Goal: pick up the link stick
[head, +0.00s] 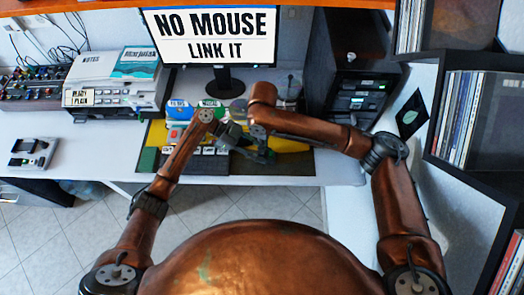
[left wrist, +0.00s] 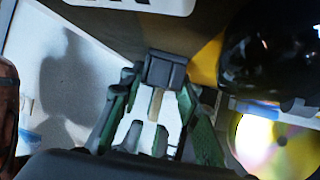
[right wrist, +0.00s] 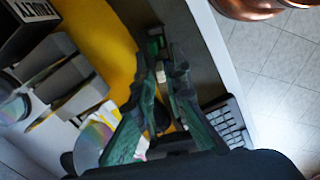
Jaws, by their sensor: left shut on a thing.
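My left gripper (head: 234,134) is over the desk mat in the head view. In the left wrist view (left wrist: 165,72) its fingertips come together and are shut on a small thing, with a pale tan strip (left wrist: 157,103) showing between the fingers. I take this for the link stick, though most of it is hidden. My right gripper (head: 262,155) is close beside the left one. In the right wrist view (right wrist: 163,66) its fingers converge near a small pale piece; I cannot tell whether they touch it.
A monitor (head: 213,38) reading "NO MOUSE LINK IT" stands behind the grippers. A labelled box unit (head: 112,98) stands at left, with a grey device (head: 33,152) in front. A shiny disc (left wrist: 268,145) lies near the left gripper. A keyboard (right wrist: 225,122) shows in the right wrist view.

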